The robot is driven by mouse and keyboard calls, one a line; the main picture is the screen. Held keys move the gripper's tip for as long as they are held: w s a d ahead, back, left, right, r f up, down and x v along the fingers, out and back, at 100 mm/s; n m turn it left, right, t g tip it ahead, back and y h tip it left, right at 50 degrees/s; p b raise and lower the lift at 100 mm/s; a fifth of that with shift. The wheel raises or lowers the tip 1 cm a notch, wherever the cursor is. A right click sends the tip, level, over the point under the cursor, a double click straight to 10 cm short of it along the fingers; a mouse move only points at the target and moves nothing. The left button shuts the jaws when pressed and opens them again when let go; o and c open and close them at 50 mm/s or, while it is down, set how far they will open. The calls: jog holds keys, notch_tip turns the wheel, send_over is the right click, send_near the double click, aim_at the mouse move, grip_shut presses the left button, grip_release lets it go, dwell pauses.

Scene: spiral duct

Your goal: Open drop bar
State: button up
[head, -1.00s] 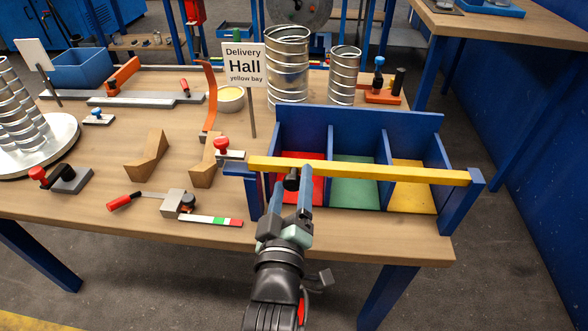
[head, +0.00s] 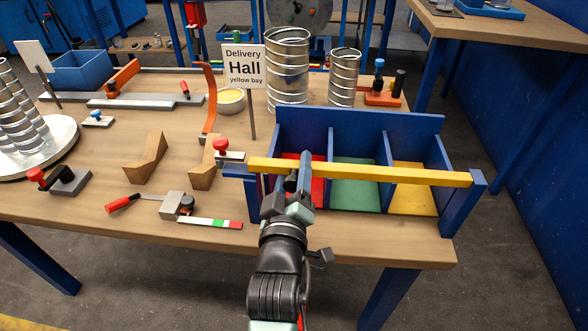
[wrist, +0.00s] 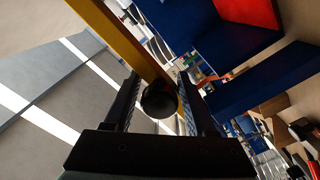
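The yellow drop bar (head: 370,173) lies across the front of a blue three-bay rack (head: 360,126), its ends at the blue posts. A round black knob (wrist: 158,101) on the bar shows in the wrist view. My gripper (head: 299,178) is at the bar's left part, in front of the red bay. In the wrist view my gripper (wrist: 160,104) has its two fingers apart, one on each side of the knob, with small gaps visible. In the head view the fingers largely hide the knob.
The bays have red, green and yellow floors (head: 412,198). A red-knobbed clamp (head: 222,150) stands just left of the rack. A "Delivery Hall yellow bay" sign (head: 244,66) and spiral ducts (head: 288,72) stand behind. Open floor lies in front of the table.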

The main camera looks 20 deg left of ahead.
grip_shut()
